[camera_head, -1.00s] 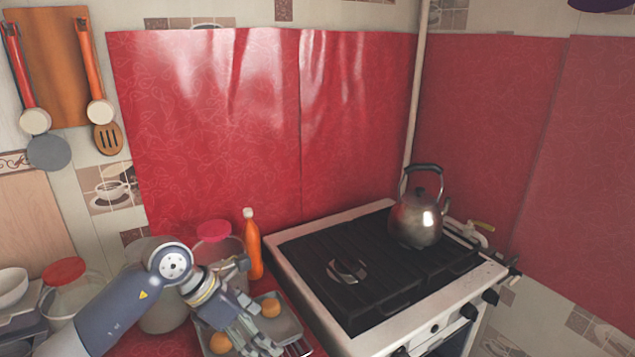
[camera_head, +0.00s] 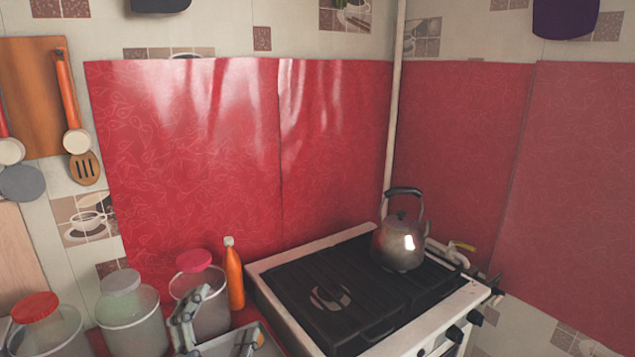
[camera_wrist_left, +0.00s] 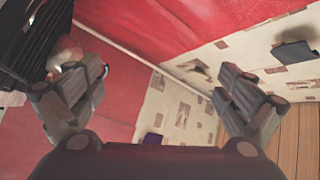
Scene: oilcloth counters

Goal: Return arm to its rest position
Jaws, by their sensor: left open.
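My left gripper (camera_head: 188,318) is at the bottom of the head view, over the counter in front of the jars. Only part of it shows there; the rest of the arm is below the picture edge. In the left wrist view the gripper (camera_wrist_left: 155,95) has its two fingers wide apart with nothing between them. My right gripper is in neither view.
The stove (camera_head: 290,320) with a metal kettle (camera_head: 398,247) stands right of the gripper. An orange bottle (camera_head: 234,278), a pink-lidded jar (camera_head: 205,310), a grey-lidded jar (camera_head: 133,320) and a red-lidded jar (camera_head: 50,335) stand close by.

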